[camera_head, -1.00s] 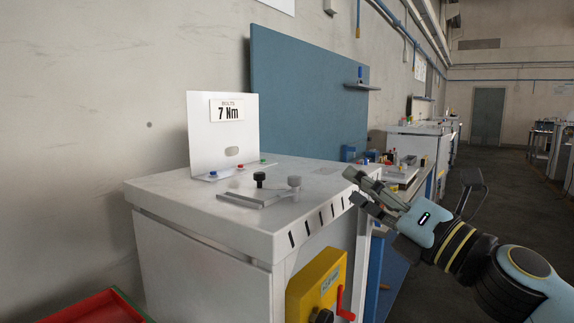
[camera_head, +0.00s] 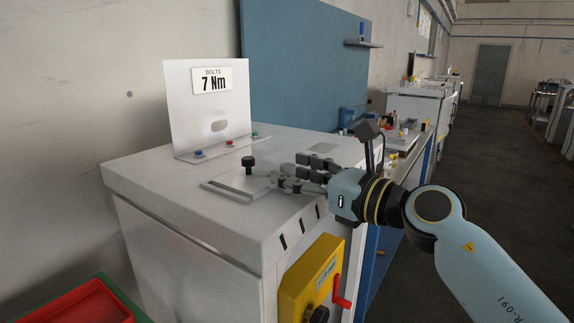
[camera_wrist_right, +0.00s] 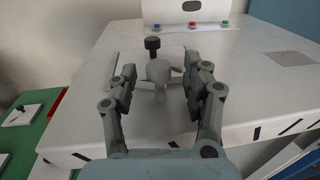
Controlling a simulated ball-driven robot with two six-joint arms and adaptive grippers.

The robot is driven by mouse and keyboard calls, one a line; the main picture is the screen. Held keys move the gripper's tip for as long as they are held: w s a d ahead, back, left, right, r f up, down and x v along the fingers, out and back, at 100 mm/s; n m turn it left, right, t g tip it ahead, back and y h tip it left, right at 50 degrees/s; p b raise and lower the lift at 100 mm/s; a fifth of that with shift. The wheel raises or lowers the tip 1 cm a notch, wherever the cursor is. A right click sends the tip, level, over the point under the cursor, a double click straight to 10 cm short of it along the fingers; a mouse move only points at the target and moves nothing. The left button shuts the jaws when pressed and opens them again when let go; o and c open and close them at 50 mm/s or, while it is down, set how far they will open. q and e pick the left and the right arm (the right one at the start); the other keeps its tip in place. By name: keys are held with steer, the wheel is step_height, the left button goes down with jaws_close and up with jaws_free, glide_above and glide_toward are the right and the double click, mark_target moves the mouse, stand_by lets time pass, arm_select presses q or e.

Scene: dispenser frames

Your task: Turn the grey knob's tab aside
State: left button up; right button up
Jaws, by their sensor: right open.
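The grey knob (camera_wrist_right: 159,71) stands on the white cabinet top, on a flat plate (camera_head: 230,190) that also carries a black knob (camera_head: 248,163). My right gripper (camera_head: 287,171) is open over the plate. In the right wrist view its fingers (camera_wrist_right: 159,68) stand on either side of the grey knob, with gaps visible to both sides. Grey parts stick out low at the knob's sides; I cannot tell which is the tab. In the head view the fingers largely hide the grey knob. My left gripper is not in view.
A white upright panel (camera_head: 210,105) marked "7 Nm" stands behind, with blue, red and green buttons (camera_head: 228,142) at its foot. A yellow switch box (camera_head: 310,285) with a red lever is on the cabinet front. A red tray (camera_head: 85,303) lies at lower left.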

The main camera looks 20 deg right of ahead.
steer(key=shift+x, duration=1)
steer(key=shift+c, duration=0.3)
